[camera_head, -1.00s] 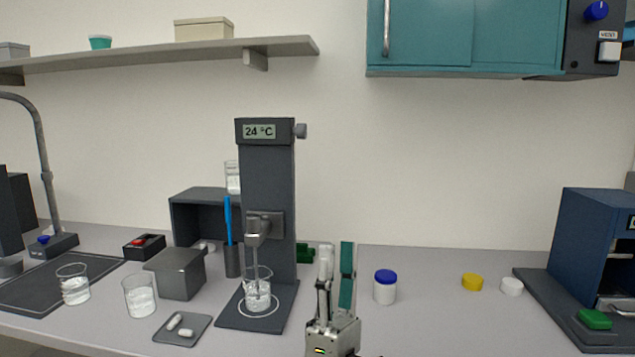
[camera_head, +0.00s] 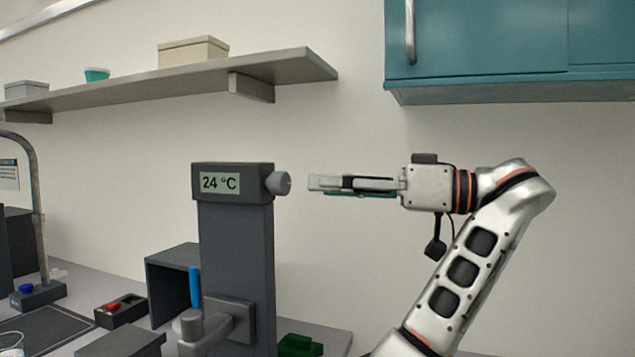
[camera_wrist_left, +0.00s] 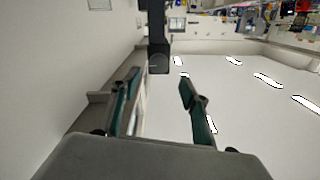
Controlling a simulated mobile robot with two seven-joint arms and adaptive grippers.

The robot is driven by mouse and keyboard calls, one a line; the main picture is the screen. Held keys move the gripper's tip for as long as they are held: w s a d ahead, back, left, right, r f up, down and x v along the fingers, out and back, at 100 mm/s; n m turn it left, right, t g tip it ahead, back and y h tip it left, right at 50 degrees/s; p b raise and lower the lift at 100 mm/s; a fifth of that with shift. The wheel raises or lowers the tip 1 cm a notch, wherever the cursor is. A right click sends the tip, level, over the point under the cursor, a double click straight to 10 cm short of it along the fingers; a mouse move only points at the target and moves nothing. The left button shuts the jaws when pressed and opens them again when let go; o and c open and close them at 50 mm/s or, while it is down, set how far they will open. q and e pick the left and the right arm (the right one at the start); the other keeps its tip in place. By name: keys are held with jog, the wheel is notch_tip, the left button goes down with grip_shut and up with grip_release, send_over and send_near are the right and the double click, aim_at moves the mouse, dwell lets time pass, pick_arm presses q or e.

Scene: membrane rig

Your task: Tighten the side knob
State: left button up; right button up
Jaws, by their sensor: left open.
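The side knob (camera_head: 279,183) is a light grey round knob on the right side of the dark grey column's head (camera_head: 235,170), beside the 24 °C display. My left gripper (camera_head: 312,185) points left at the knob, at about its height, with a small gap in the head view. In the left wrist view the knob (camera_wrist_left: 158,63) lies beyond the fingertips, roughly between them. The two teal-padded fingers (camera_wrist_left: 160,90) are apart and nothing is between them. My right gripper is in neither view.
A shelf (camera_head: 180,80) runs above the column, with boxes on it. A teal cabinet (camera_head: 480,60) hangs above my left arm. A blue rod (camera_head: 195,287) and a grey spout (camera_head: 205,330) stand low at the column.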

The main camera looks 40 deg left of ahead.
aim_at(287, 183)
pick_arm(q)
jog(key=p+x, duration=0.1)
jog(key=x, duration=0.5)
jog(key=shift+a+r, duration=0.1)
jog(key=shift+a, duration=0.05)
jog(key=shift+x, duration=0.75)
jog(key=shift+w, duration=0.1)
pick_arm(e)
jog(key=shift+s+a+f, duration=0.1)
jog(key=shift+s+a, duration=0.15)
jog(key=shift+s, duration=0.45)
pick_arm(q)
jog(key=shift+c, duration=0.3)
jog(key=c, duration=1)
